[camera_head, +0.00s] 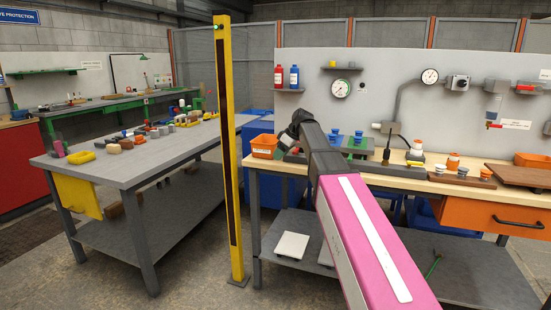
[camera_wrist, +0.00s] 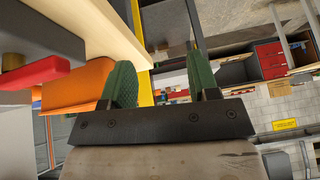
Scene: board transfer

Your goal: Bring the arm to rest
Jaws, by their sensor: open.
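My gripper (camera_wrist: 160,78) is open and empty in the wrist view, with its two green-padded fingers apart and nothing between them. In the head view my pink arm reaches from the lower right over the right workbench (camera_head: 425,186). Its dark end is near the bench's left edge, close to an orange bin (camera_head: 264,147); the fingertips are hard to make out there. In the wrist view an orange surface (camera_wrist: 75,90) lies behind and beside the left finger; I cannot tell whether they touch.
A yellow post (camera_head: 229,170) stands between the right bench and the grey left table (camera_head: 130,168). Blue-topped items (camera_head: 358,137), white-and-orange bottles (camera_head: 416,150) and a brown board (camera_head: 520,175) are on the right bench. Open floor lies between the tables.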

